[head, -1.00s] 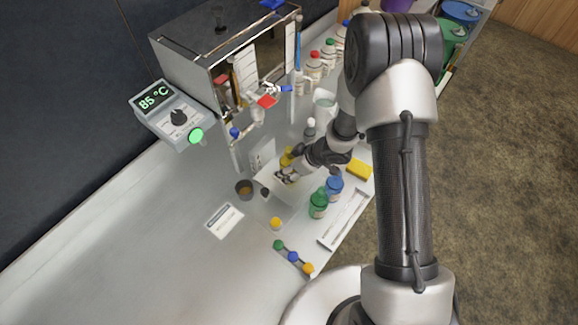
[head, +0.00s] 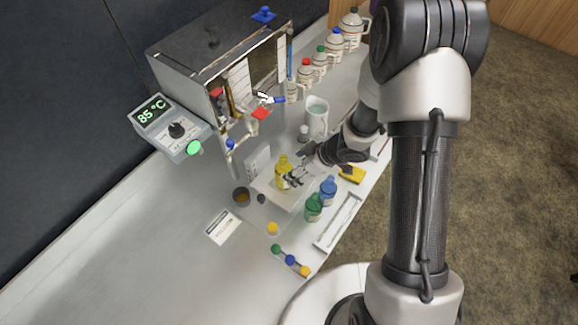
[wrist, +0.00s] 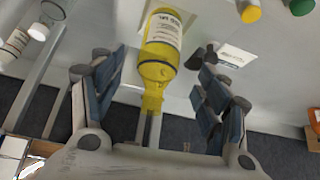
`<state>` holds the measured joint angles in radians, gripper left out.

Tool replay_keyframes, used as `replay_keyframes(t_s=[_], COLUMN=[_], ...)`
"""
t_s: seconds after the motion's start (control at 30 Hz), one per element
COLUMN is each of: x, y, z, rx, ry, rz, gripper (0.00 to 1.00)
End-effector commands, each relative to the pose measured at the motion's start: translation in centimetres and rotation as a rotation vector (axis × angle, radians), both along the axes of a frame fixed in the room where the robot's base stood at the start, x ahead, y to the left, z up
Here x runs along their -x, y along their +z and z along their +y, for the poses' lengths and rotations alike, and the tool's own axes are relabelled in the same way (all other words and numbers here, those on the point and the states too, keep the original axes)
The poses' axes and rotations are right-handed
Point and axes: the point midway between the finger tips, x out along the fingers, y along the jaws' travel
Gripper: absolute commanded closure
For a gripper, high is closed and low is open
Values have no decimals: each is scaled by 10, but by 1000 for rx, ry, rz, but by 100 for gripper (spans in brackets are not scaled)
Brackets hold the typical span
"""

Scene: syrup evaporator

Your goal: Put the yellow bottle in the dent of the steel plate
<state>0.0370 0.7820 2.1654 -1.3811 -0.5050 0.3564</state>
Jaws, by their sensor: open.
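The yellow bottle (head: 283,173) stands upright on the pale plate (head: 296,199), at its far left part in the head view. Whether its base sits in the dent cannot be seen. My gripper (head: 297,178) is just right of the bottle, with its fingers pointing toward it. In the wrist view the bottle (wrist: 160,45) lies between the two spread fingers of my gripper (wrist: 158,92), with its neck toward the palm. There are gaps on both sides, and the fingers look clear of the bottle.
A green bottle (head: 313,208) and a blue bottle (head: 328,190) stand right of the plate. A dark cup (head: 241,196) is to its left, and a white jug (head: 317,116) is behind. A yellow block (head: 352,174) lies beneath my arm.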

Motion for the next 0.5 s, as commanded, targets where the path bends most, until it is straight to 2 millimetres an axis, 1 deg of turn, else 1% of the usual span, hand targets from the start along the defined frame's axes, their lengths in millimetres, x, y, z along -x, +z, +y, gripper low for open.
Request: replay_keyframes(t_s=[0.03,0.1,0.23,0.37,0.47,0.5], x=[2,5,8,8,3,-3], y=[11,18,24,26,32,40], z=[-5,-9,-13,-14,-19,-24], rx=[0,0,0,0,18,36], ry=[-2,-1,0,1,-17,-36], rz=[-1,-1,0,0,-17,-33], gripper=[31,31,31,31,31,31])
